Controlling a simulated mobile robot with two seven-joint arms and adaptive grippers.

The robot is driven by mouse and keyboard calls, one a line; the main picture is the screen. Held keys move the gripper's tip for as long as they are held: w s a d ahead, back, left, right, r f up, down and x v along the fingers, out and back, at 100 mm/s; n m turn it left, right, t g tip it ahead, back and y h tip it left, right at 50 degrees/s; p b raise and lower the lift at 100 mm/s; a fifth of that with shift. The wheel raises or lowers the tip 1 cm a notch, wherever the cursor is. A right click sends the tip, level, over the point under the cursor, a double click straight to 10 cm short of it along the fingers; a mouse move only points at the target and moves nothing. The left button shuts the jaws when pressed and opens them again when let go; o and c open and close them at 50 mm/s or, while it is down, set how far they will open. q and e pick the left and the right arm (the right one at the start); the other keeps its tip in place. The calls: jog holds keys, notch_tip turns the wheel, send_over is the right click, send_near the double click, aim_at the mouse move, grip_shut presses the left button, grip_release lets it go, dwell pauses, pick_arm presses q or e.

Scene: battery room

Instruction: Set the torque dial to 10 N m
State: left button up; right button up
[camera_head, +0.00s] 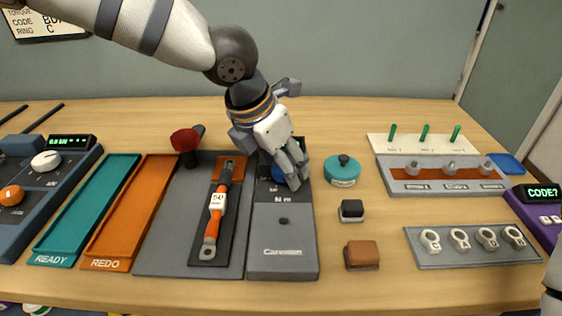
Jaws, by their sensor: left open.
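The torque tester (284,242), a grey box marked "N m" and "Carveston", stands in the middle of the bench. My left gripper (291,176) reaches down over its upper end, in front of a blue round part (276,173) that looks like the dial. The gripper hides most of this part and its scale, so the setting cannot be read. I cannot tell whether the fingers touch it. A small green patch shows beside the gripper at the box's top. An orange-handled torque wrench (214,215) lies on a dark plate to the left. My right gripper is out of view.
A teal READY tray (88,208) and an orange REDO tray (133,210) lie left. A teal round tin (342,171), a black block (351,211) and a brown block (361,255) stand right. Racks and a purple code box (540,213) are farther right.

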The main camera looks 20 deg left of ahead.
pick_arm(q)
jog(key=c, duration=1.2)
jog(key=shift+o, duration=0.2)
